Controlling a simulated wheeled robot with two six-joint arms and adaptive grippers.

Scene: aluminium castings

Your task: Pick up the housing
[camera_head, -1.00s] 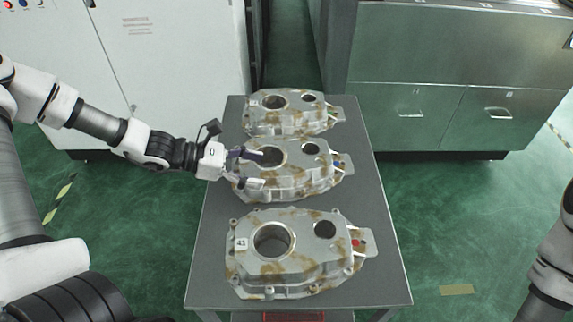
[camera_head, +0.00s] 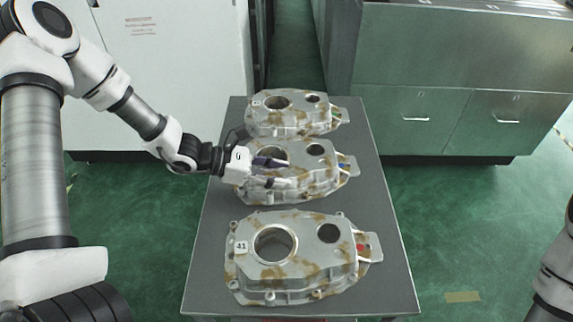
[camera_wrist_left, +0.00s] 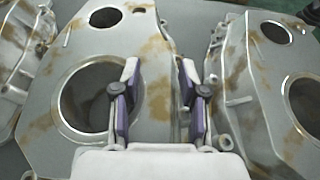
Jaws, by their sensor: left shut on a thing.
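Three grey metal housings with rusty-brown patches lie in a row on a grey table (camera_head: 203,283). Each has one large and one small round hole on top. My left gripper (camera_head: 276,172) reaches in from the left and is shut on the middle housing (camera_head: 327,176). In the left wrist view, the gripper (camera_wrist_left: 157,95) has one finger at the large hole of this housing (camera_wrist_left: 75,112) and the other past its outer edge, with the wall between them. The housing appears to rest on the table. My right gripper is out of view; only part of that arm shows at the right edge.
The front housing (camera_head: 300,280) bears a numbered label and stands close beside the middle one; it also shows in the left wrist view (camera_wrist_left: 250,110). The back housing (camera_head: 312,118) is close behind. A white cabinet (camera_head: 180,70) and a metal cabinet (camera_head: 440,120) flank the table.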

